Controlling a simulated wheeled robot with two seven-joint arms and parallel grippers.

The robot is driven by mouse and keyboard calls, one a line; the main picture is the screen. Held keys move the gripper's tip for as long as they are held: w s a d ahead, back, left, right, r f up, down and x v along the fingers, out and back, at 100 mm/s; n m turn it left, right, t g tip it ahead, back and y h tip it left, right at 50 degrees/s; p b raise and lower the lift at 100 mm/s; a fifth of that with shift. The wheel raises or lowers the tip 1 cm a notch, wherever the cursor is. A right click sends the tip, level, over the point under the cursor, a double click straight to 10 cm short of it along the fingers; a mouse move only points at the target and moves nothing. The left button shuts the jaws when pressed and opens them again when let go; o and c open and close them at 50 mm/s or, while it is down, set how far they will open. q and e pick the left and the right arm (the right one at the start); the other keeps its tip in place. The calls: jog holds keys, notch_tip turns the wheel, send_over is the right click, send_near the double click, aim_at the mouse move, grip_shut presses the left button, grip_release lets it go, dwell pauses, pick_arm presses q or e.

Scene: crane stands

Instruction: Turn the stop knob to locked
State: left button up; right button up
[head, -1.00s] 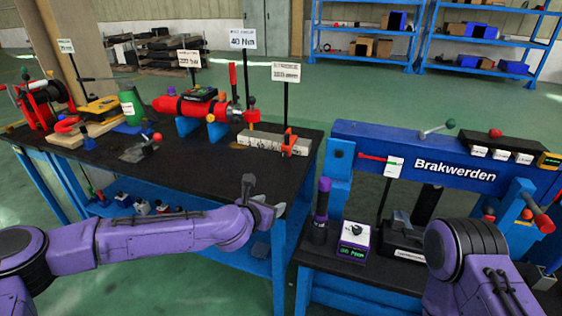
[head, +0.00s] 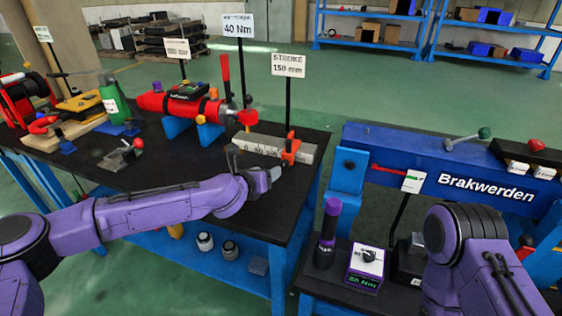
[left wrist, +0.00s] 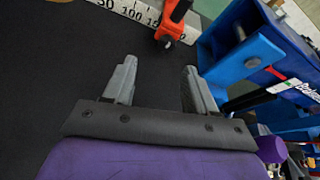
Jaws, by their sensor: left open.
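An orange stop (head: 290,148) sits on a pale scale bar (head: 258,144) near the right edge of the black table. In the left wrist view the orange stop (left wrist: 175,24) is at the top, with a small dark-tipped knob (left wrist: 168,43) on its near side. Whether the knob is locked cannot be told. My left gripper (head: 254,166) is open and empty above the table, on the near side of the bar. In the left wrist view its fingers (left wrist: 160,70) are apart, with the stop beyond them, untouched. My right gripper is out of view.
A sign reading STROKE 150 mm (head: 288,65) stands on a post behind the bar. A red cylinder (head: 182,106) lies left of it. A blue Brakwerden frame (head: 450,165) stands to the right. The table's front middle is clear.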

aim_at(284, 165)
pick_arm(q)
jog(key=x, duration=0.4)
jog(key=d+p+x, duration=0.1)
jog(key=x, duration=0.3)
jog(key=shift+d, duration=0.1)
jog(key=shift+w+d+f, duration=0.1)
jog(key=shift+w, duration=0.25)
grip_shut()
